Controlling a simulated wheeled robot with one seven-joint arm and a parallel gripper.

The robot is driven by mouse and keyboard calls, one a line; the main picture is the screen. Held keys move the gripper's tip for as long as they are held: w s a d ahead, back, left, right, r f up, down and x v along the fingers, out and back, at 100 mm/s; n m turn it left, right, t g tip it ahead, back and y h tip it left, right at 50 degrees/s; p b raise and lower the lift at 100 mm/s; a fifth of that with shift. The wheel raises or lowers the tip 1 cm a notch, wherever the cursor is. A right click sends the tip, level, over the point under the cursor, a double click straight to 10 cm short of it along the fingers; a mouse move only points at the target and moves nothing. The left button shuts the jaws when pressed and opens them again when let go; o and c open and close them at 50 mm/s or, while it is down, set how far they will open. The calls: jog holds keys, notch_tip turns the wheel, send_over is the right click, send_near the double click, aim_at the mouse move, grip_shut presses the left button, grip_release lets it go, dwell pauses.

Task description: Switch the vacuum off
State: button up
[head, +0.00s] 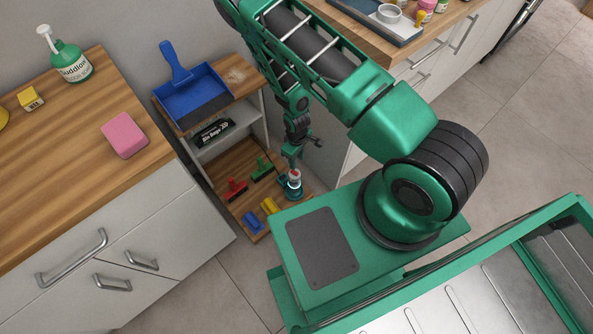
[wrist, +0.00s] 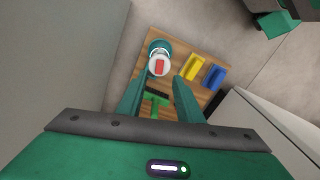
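The vacuum is a small round teal device with a white top, low on the wooden bottom board of the shelf unit in the head view (head: 294,186). In the wrist view the vacuum (wrist: 158,50) lies just beyond my fingertips, with a red rectangular switch (wrist: 159,68) on its white top. I cannot tell which way the switch is set. My gripper (head: 291,158) points down above the vacuum in the head view. In the wrist view my gripper (wrist: 160,82) is open, its two green fingers apart with nothing held between them. Contact with the vacuum is not visible.
Red (head: 235,187), green (head: 262,169), yellow (head: 269,206) and blue (head: 253,221) brush-like tools lie near the vacuum on the bottom board (head: 228,160). A blue dustpan (head: 193,97) rests on the shelf above. Counters stand left (head: 60,140) and at the back right.

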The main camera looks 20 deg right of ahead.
aim_at(296, 173)
notch_tip(296, 173, down, 10)
jog(key=shift+r, duration=0.1)
dwell(0.4)
jog(key=shift+c, duration=0.4)
